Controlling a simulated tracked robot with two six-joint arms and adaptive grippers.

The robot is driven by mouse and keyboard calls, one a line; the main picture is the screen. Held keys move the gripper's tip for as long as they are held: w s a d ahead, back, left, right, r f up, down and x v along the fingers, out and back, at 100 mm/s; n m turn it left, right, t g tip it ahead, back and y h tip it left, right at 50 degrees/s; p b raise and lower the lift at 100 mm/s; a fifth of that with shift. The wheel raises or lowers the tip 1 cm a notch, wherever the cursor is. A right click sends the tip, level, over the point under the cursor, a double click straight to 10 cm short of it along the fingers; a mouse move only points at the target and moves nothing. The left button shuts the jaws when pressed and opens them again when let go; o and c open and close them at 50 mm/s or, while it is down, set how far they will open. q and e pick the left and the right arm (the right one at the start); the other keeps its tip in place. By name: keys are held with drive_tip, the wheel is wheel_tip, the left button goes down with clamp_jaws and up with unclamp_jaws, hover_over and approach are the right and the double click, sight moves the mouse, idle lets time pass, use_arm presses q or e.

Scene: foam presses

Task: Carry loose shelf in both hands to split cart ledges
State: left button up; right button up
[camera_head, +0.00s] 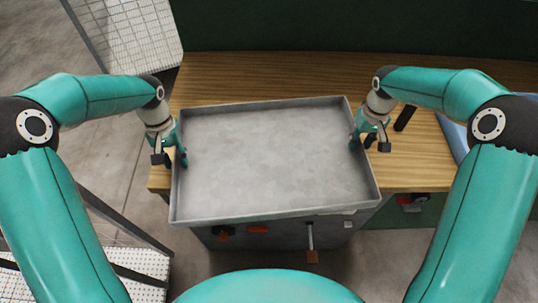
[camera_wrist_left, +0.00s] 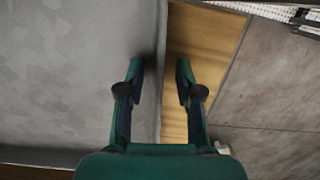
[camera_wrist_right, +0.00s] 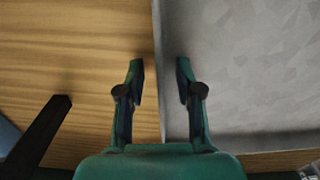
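The loose shelf (camera_head: 270,160) is a grey metal tray with a low raised rim. It lies over the wooden bench and a grey box-like unit. My left gripper (camera_head: 170,158) is at its left side; in the left wrist view its fingers (camera_wrist_left: 160,75) are apart, with the shelf's rim (camera_wrist_left: 161,110) between them. My right gripper (camera_head: 369,143) is at the right side; in the right wrist view its fingers (camera_wrist_right: 160,75) are apart on either side of the rim (camera_wrist_right: 160,40). White perforated panels with dark frames show at upper left (camera_head: 135,30) and lower left (camera_head: 95,270); I cannot tell if they are the cart ledges.
The wooden bench (camera_head: 275,75) runs behind the shelf, against a dark green wall (camera_head: 350,25). Below the shelf's front edge, the grey unit (camera_head: 280,237) carries orange parts and a projecting lever (camera_head: 311,240). A blue object (camera_head: 452,135) is at right. Bare floor (camera_head: 110,165) lies left.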

use_arm(q)
clamp_jaws()
use_arm(e)
clamp_jaws()
